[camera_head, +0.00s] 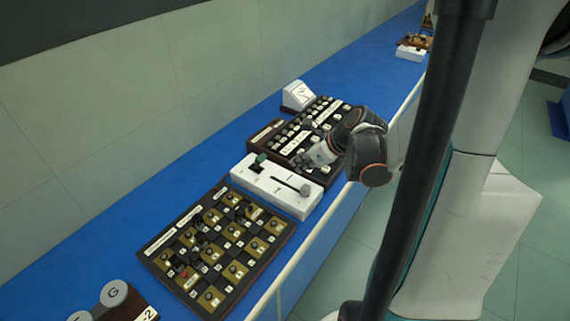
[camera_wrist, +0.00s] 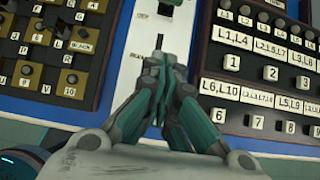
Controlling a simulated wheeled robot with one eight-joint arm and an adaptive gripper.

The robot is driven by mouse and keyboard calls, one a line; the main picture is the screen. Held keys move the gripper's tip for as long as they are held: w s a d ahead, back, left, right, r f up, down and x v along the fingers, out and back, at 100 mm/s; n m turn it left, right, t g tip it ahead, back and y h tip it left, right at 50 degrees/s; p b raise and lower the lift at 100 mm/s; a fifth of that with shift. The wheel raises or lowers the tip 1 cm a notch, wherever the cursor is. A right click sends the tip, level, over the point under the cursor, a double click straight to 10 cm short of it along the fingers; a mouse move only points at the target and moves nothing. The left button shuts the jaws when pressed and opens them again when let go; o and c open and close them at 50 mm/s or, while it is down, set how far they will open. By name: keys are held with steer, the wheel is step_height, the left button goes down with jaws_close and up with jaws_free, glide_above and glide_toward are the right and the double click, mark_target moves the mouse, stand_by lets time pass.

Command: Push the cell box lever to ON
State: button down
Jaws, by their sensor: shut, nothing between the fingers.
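The white box (camera_head: 262,184) stands on the blue bench between two panels. My gripper (camera_head: 305,160) is shut and empty, to the right of the box in the head view. In the wrist view its fingertips (camera_wrist: 159,48) overlap the white box (camera_wrist: 150,28), hiding its near part. Labels on the box are too small to read surely. Contact cannot be told.
A board with tan squares and dark knobs (camera_head: 215,245) lies left of the box. A dark panel with white-labelled switches (camera_head: 288,138) lies right of it, under my arm. A small white meter (camera_head: 298,95) stands behind. A pale rail (camera_head: 300,256) runs along the bench's front edge.

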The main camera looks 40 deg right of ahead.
mark_target(259, 163)
steer(key=b+x, duration=0.3)
steer(key=x, duration=0.6)
steer(key=shift+w+f, duration=0.1)
steer(key=shift+f, duration=0.2)
steer(key=w, duration=0.1)
steer(key=w+a+r, duration=0.1)
steer(key=shift+w+a+r+b, duration=0.1)
steer(key=shift+w+r+b, duration=0.2)
steer(key=shift+w, duration=0.05)
steer(key=shift+w+a+r, duration=0.1)
steer(key=shift+w+r, duration=0.1)
steer(key=shift+w, duration=0.2)
steer(key=shift+r, duration=0.1)
